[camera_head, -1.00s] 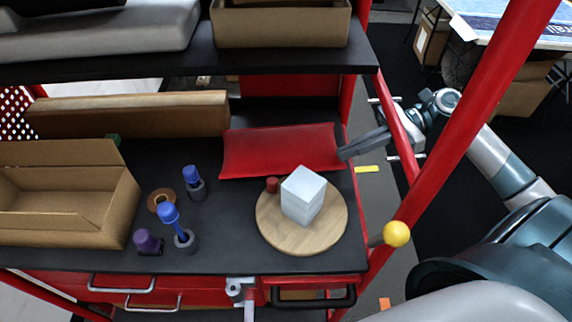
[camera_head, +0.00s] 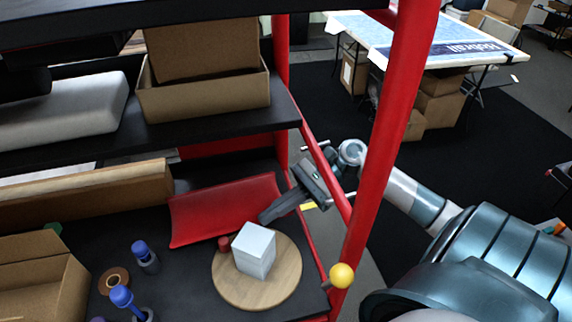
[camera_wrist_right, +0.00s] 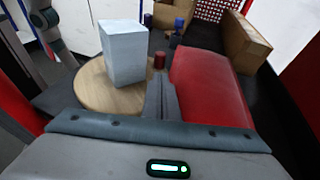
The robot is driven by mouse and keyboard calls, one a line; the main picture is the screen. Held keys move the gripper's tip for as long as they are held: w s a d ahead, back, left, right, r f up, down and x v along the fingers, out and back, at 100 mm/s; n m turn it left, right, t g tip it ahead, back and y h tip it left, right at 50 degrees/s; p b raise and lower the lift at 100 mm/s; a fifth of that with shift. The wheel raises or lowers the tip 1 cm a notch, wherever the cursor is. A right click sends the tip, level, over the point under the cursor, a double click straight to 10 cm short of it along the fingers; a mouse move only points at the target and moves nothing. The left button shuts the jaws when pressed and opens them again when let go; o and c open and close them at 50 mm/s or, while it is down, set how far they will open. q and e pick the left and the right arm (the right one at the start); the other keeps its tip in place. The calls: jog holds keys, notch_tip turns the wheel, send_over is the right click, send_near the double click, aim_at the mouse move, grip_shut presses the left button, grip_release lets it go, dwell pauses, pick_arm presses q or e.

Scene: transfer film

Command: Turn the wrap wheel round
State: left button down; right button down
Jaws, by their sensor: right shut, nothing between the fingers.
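The wrap wheel (camera_head: 283,292) is a round, light wooden disc on the black bench top near its right end. A pale white-blue block (camera_head: 255,250) stands on it. A short red peg (camera_head: 224,244) stands up near the disc's far left edge. My right gripper (camera_head: 263,217) is shut and empty, its tips close to the disc's far edge, beyond the block. The right wrist view shows the shut fingers (camera_wrist_right: 162,82) pointing towards the red peg (camera_wrist_right: 159,60), with the block to their left. I cannot tell whether the fingers touch anything. My left gripper is out of view.
A curved red sheet (camera_head: 225,210) lies behind the wheel, close to my fingers. A red post (camera_head: 385,130) with a yellow ball (camera_head: 342,275) stands at right. A shelf with an open box (camera_head: 205,97) is above. Blue-capped tools (camera_head: 145,257) and a tape roll (camera_head: 113,281) are left.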

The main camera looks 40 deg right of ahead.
jog(key=p+x, duration=0.1)
jog(key=x, duration=0.1)
jog(key=r+p+x, duration=0.1)
jog(key=p+x, duration=0.1)
jog(key=x, duration=0.1)
jog(key=shift+a, duration=0.35)
jog(key=shift+p+x, duration=0.4)
jog(key=shift+x, duration=0.55)
